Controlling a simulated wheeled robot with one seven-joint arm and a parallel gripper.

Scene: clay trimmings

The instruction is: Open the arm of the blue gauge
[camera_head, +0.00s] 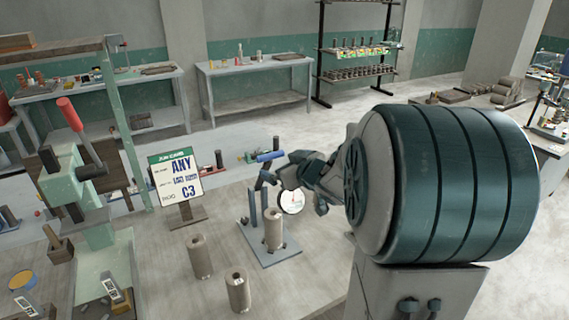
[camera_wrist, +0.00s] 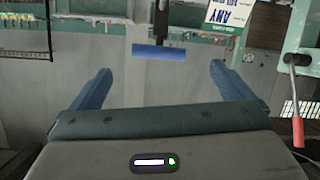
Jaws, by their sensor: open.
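The blue gauge (camera_head: 253,213) stands on a grey-blue base plate on the bench in the head view, with a blue upright post and a round white dial (camera_head: 291,201) beside it. A clay cylinder (camera_head: 273,230) stands upright on its plate. A horizontal blue bar (camera_head: 270,156) shows just behind my gripper. In the wrist view, which looks upside down, a blue bar (camera_wrist: 160,52) on a dark stem lies ahead, between and beyond the fingertips. My gripper (camera_wrist: 160,72) is open and empty. My wrist partly hides the gauge's top, so its arm joint cannot be made out.
Two clay cylinders (camera_head: 200,257) (camera_head: 238,291) stand in front of the gauge. A sign (camera_head: 175,178) reading "ANY" and "C3" stands to its left. A green press (camera_head: 75,190) with a red-handled lever (camera_head: 70,114) is at the far left. Bare bench lies right of the cylinders.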

